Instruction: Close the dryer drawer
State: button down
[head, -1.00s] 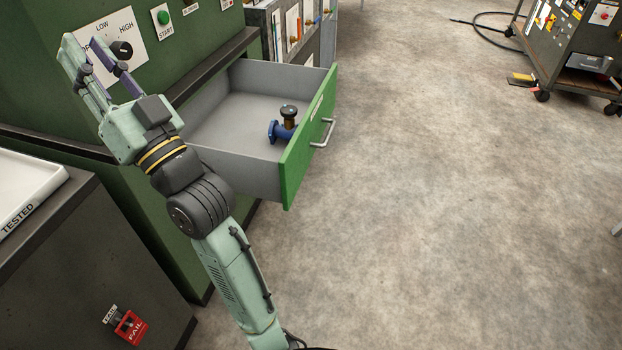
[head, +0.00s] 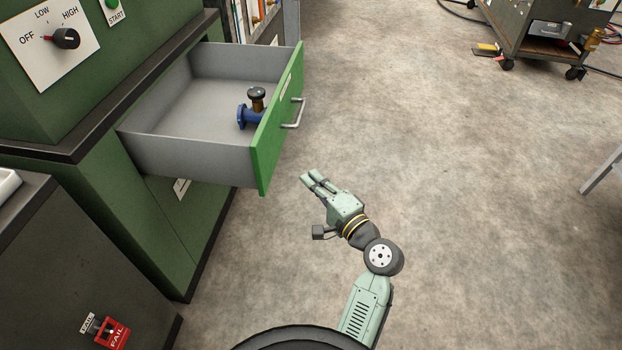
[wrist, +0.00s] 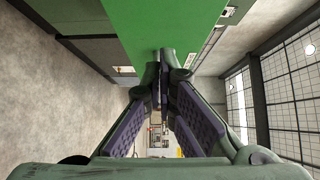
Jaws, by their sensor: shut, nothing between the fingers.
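The dryer drawer (head: 190,155) stands pulled out of the green dryer (head: 110,105) in the head view. It has grey walls, a green front panel (head: 278,125) and a metal bar handle (head: 294,113). A blue flanged valve (head: 247,115) with a dark round knob sits inside, near the front. My gripper (head: 308,177) is shut and empty, in front and to the lower right of the drawer front, apart from it in the head view. In the wrist view my fingers (wrist: 162,85) point toward a green panel (wrist: 140,25); I cannot tell whether they touch it.
The dryer's dial (head: 66,39) is above the drawer at the left. A tool cart (head: 545,40) is at the back right. The concrete floor (head: 450,150) between is clear.

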jog(key=p, duration=0.1)
send_near(271, 151)
jog(key=w+d, duration=0.2)
jog(key=a, duration=0.1)
jog(key=w+a+p, duration=0.1)
jog(key=a, duration=0.2)
jog(key=shift+w+a+r+p, duration=0.15)
jog(key=shift+w+a+p, duration=0.05)
jog(key=shift+w+p, duration=0.2)
jog(key=shift+w+a, duration=0.1)
